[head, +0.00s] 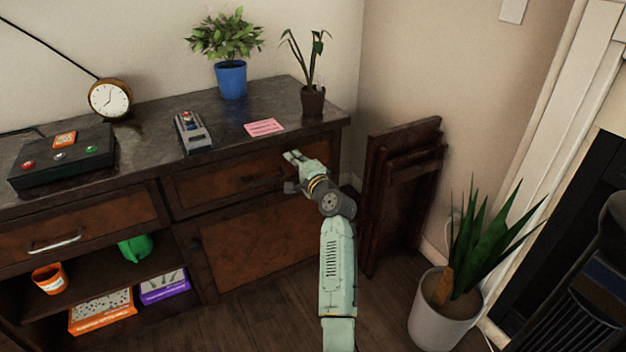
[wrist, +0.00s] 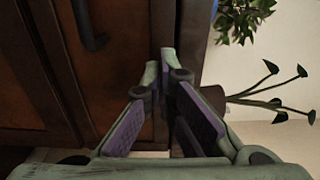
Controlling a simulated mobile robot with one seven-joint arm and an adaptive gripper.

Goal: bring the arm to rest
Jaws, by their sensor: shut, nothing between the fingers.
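My gripper (head: 292,158) is at the end of my pale green arm, in front of the right part of the dark wooden cabinet (head: 255,238). It is near the upper right drawer (head: 225,186) and just below the front edge of the top. In the wrist view my gripper (wrist: 167,52) shows its purple-padded fingers with the tips together and nothing between them. The cabinet front (wrist: 110,95) fills the left of that view. I cannot tell whether the fingertips touch the cabinet.
On the cabinet top are a blue-potted plant (head: 231,79), a small dark-potted plant (head: 312,100), a pink note (head: 264,128), a grey device (head: 192,132), a button box (head: 62,158) and a clock (head: 110,98). Folded wooden furniture (head: 395,190) and a floor plant (head: 440,310) stand at the right.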

